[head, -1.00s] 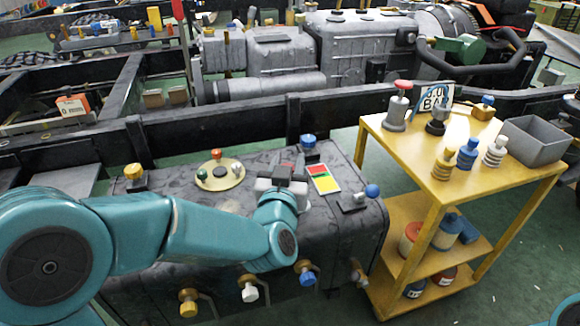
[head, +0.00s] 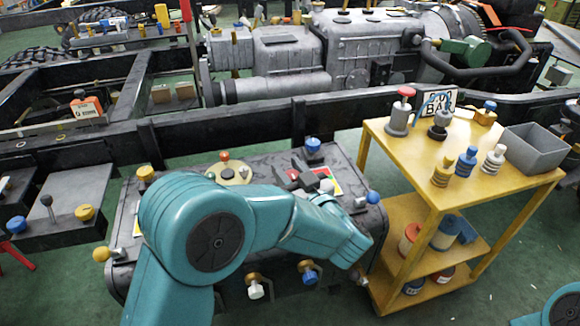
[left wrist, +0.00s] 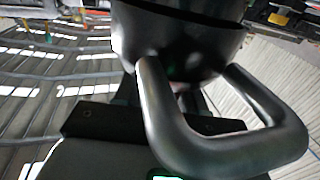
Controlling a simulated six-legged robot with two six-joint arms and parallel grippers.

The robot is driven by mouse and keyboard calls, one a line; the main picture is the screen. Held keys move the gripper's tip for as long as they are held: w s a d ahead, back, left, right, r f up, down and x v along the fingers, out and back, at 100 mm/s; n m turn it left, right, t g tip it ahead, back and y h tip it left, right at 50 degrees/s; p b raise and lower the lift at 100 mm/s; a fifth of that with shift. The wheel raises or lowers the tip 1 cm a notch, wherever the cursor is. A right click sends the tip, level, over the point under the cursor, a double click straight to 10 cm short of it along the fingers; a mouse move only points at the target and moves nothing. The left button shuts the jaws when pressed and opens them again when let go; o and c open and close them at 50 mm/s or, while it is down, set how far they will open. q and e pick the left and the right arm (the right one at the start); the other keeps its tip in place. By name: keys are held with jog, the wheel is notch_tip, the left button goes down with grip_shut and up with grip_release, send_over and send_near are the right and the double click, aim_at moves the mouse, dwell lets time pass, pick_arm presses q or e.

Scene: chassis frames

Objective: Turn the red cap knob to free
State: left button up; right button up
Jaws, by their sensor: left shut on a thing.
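In the left wrist view a dark round body (left wrist: 185,40) and a curved black bar (left wrist: 190,130) fill the middle; no red shows there. My right gripper is out of view.
A cream disc (head: 228,173) with small knobs, one red-topped (head: 224,156), lies left of the gripper. A blue knob (head: 313,145) stands behind and another (head: 373,197) at the right. A yellow cart (head: 460,200) stands close on the right.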

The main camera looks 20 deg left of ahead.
pick_arm(q)
jog(key=shift+r, duration=0.15)
dwell(0.3)
jog(key=o, duration=1)
